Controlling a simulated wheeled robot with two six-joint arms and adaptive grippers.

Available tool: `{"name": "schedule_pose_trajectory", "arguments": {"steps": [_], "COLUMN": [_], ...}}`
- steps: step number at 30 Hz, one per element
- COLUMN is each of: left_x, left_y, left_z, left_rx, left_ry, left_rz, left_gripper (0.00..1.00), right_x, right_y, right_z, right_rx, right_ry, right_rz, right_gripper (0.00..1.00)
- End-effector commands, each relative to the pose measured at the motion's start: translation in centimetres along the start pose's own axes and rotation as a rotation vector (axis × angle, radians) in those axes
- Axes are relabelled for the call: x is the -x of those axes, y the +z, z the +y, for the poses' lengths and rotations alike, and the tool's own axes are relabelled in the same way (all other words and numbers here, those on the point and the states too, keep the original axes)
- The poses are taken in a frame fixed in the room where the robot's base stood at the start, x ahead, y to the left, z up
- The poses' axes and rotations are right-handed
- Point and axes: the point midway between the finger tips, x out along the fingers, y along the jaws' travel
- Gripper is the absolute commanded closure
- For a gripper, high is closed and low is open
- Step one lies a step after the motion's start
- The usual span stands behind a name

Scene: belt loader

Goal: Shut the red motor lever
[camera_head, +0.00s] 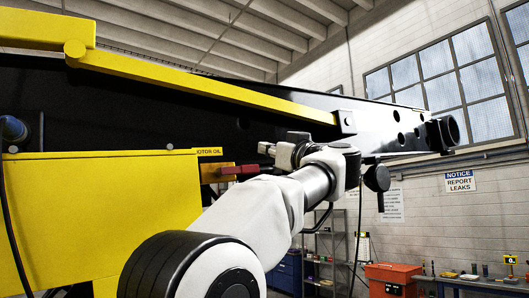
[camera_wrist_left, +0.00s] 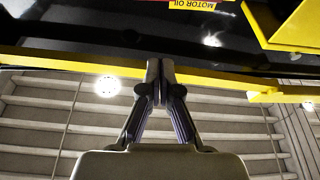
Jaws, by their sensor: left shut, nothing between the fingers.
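The red motor lever (camera_head: 240,169) shows in the head view as a small red handle at a brass-coloured fitting (camera_head: 214,173). It is just below and right of the "MOTOR OIL" label (camera_head: 207,151). My left gripper (camera_head: 267,148) is close to the lever's right end, slightly above it in the picture; I cannot tell whether they touch. In the left wrist view the fingers (camera_wrist_left: 160,68) are shut together with nothing between them. The label (camera_wrist_left: 192,5) is at the top edge there, and the lever is not clearly visible. My right gripper is not in view.
A yellow bar (camera_head: 200,87) runs along the black loader beam (camera_head: 120,105) above my arm. A yellow housing (camera_head: 95,215) stands at left. A shelf (camera_head: 325,250) and a red toolbox (camera_head: 393,278) stand far back at right.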

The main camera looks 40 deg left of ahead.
Motion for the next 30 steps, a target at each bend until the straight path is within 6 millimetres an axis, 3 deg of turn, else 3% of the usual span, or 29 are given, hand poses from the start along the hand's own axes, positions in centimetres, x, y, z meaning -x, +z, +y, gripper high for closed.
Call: {"name": "schedule_pose_trajectory", "arguments": {"steps": [11,13,18,30], "left_x": [-8.5,-7.8,-7.1,-6.8], "left_y": [-0.5,1.3,3.2,3.8], "left_z": [0.1,0.1,0.0,0.0], "left_rx": [-0.001,-0.007,-0.005,-0.002], "left_ry": [-0.002,0.001,0.000,0.000], "left_rz": [-0.002,-0.001,0.000,0.001], "left_gripper": [1.00,1.00,1.00,1.00], "right_x": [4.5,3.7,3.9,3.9], "right_y": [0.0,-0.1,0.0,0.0], "right_z": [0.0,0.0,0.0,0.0], "right_rx": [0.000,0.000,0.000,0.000], "right_ry": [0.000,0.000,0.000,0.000], "right_rz": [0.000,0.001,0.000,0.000], "right_gripper": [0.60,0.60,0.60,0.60]}}
